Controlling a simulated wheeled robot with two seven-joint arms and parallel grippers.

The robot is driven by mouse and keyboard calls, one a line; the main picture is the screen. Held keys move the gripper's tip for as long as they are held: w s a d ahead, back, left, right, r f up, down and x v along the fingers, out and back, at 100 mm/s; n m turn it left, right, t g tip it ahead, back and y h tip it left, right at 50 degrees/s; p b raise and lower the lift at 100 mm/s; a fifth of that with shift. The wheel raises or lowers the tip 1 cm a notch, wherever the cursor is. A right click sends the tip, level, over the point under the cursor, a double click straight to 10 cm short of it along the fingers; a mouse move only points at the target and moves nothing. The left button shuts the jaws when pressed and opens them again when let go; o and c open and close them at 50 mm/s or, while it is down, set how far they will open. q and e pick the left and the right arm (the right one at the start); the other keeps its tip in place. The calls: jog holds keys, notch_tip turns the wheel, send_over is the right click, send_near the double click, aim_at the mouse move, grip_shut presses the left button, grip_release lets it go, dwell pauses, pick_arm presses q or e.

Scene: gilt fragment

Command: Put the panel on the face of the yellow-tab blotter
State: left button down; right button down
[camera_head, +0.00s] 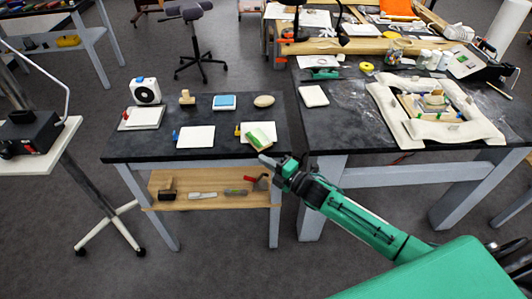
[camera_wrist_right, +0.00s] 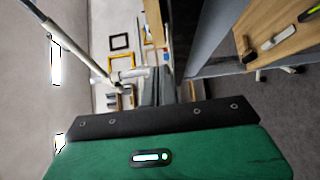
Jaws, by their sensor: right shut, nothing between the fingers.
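The yellow-tab blotter (camera_head: 268,127) is a white sheet at the right front of the left dark table, with a yellow tab (camera_head: 237,130) at its left side. A small green and cream panel (camera_head: 259,138) lies turned at an angle over the blotter's face; I cannot tell if all of it is inside the blotter's edge. My right gripper (camera_head: 265,159) is shut and empty, just in front of the panel and apart from it. Its closed fingers also show in the right wrist view (camera_wrist_right: 160,86). My left gripper is out of view.
A blue-tab blotter (camera_head: 196,137) and a red-tab blotter (camera_head: 146,117) lie further left. A lower shelf (camera_head: 212,201) holds tools.

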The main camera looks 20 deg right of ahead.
aim_at(265, 147)
jog(key=shift+w+d, duration=0.2)
jog(key=shift+w, duration=0.45)
jog(key=shift+w+d, duration=0.15)
jog(key=shift+w, duration=0.45)
jog(key=w, duration=0.1)
jog(key=w+d+b, duration=0.1)
jog(key=w, duration=0.1)
jog(key=shift+w+f, duration=0.1)
jog(key=shift+w, duration=0.3)
jog(key=shift+s, duration=0.15)
